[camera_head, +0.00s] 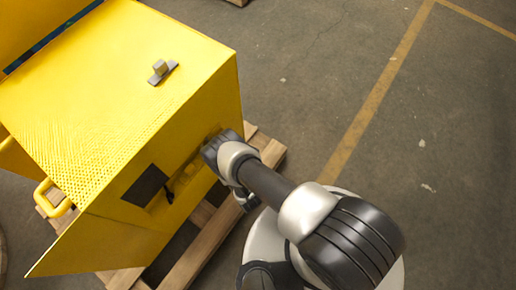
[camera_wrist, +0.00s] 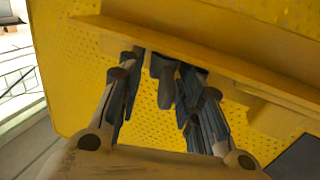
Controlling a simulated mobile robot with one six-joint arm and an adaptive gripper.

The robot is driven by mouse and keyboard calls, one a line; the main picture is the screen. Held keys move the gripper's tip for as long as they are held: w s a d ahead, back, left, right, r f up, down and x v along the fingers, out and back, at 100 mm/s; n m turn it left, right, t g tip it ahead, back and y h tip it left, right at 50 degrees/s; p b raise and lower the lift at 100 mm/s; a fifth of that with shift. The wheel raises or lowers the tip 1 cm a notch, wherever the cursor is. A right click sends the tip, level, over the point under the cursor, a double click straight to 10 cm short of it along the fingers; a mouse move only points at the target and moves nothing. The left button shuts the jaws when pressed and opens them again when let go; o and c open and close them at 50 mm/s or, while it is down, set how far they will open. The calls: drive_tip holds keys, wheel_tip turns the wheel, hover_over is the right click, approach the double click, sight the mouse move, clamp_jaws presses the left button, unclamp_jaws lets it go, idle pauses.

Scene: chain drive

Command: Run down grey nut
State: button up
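In the wrist view, my gripper (camera_wrist: 158,72) reaches up under a yellow ledge, with its two dark fingers standing apart. A dark grey part (camera_wrist: 165,87) shows between the fingers, with a gap to the left finger. It sits close to the right finger, and I cannot tell if they touch. I cannot tell whether this part is the grey nut; its upper end is in shadow. In the head view, my arm reaches the side of the yellow housing (camera_head: 110,85), and my gripper is mostly hidden there by the wrist.
The housing stands on a wooden pallet (camera_head: 205,240). A yellow handle (camera_head: 52,198) and a dark panel (camera_head: 146,185) are on it. The concrete floor to the right is clear.

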drive_tip(key=n+g+y, duration=0.1)
drive_tip(key=g+y, duration=0.1)
drive_tip(key=n+g+y, duration=0.2)
drive_tip(key=n+g+y+b, duration=0.1)
drive_tip(key=n+y, duration=0.1)
drive_tip(key=shift+w+d+g, duration=0.4)
drive_tip(key=n+g+b, duration=0.1)
drive_tip(key=g, duration=0.1)
drive_tip(key=n+g+y, duration=0.1)
drive_tip(key=n+g, duration=0.1)
drive_tip(key=n+g+y+b, duration=0.1)
drive_tip(key=shift+w+f+n+g+b, duration=0.1)
drive_tip(key=shift+w+n+g+b, duration=0.2)
drive_tip(key=shift+g, duration=0.1)
drive_tip(key=p+v, duration=0.2)
drive_tip(key=v, duration=1.5)
drive_tip(key=shift+d+f+g+y, duration=0.2)
drive_tip(key=shift+d+g+y, duration=0.05)
drive_tip(key=shift+g+y, duration=0.05)
drive_tip(key=shift+w, duration=0.15)
